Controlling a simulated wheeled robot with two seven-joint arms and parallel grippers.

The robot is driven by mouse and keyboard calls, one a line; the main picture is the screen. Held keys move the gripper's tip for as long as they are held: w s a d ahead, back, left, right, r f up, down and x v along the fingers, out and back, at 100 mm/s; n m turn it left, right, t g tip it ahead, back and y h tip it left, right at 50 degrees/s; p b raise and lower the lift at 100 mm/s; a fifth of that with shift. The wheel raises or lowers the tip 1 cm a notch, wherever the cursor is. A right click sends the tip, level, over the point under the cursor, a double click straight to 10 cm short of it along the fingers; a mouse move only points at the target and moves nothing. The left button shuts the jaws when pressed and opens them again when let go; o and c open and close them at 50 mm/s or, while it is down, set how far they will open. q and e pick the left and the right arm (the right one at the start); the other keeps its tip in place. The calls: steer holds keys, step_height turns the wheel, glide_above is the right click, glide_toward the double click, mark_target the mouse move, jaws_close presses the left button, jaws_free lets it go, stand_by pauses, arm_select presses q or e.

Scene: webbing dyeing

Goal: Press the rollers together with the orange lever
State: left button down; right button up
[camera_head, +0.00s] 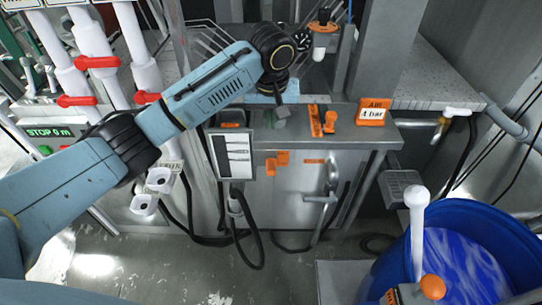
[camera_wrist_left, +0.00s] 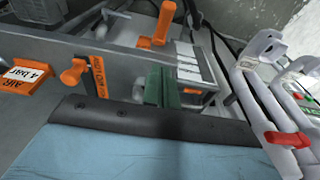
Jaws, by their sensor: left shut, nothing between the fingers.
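An orange lever (camera_head: 330,121) stands on the grey metal bench top (camera_head: 355,138), beside an orange label strip (camera_head: 316,121). It also shows in the wrist view (camera_wrist_left: 73,72), left of the fingers. On the bench's front is a second orange handle (camera_head: 282,157) with an orange block below it; this handle (camera_wrist_left: 164,22) shows at the top of the wrist view. My left gripper (camera_head: 280,121) is shut and empty, just left of the label strip and apart from both orange handles. Its green fingers (camera_wrist_left: 162,85) are together in the wrist view. I cannot make out the rollers. My right gripper is out of view.
An orange air sign (camera_head: 373,112) reading 4 bar stands right of the lever. A panel with white labels (camera_head: 232,154) hangs at the bench's left front. Pipes with red valve handles (camera_head: 77,100) stand left. A blue barrel (camera_head: 440,240) with blue liquid stands lower right.

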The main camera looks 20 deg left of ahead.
arm_select(q)
glide_above(271, 165)
steer(key=w, duration=0.1)
steer(key=f, duration=0.8)
steer(key=shift+w+a+f, duration=0.15)
steer(key=shift+a+f, duration=0.05)
steer(key=shift+f, duration=0.1)
steer(key=shift+s+d+f+p, duration=0.1)
steer(key=shift+s+f+p, duration=0.2)
steer(key=shift+f, duration=0.25)
steer(key=shift+s+d+f+p, duration=0.15)
steer(key=shift+s+f, duration=0.1)
steer(key=shift+f, duration=0.3)
steer(key=shift+s+f, duration=0.5)
steer(key=shift+f, duration=0.2)
steer(key=shift+w, duration=0.1)
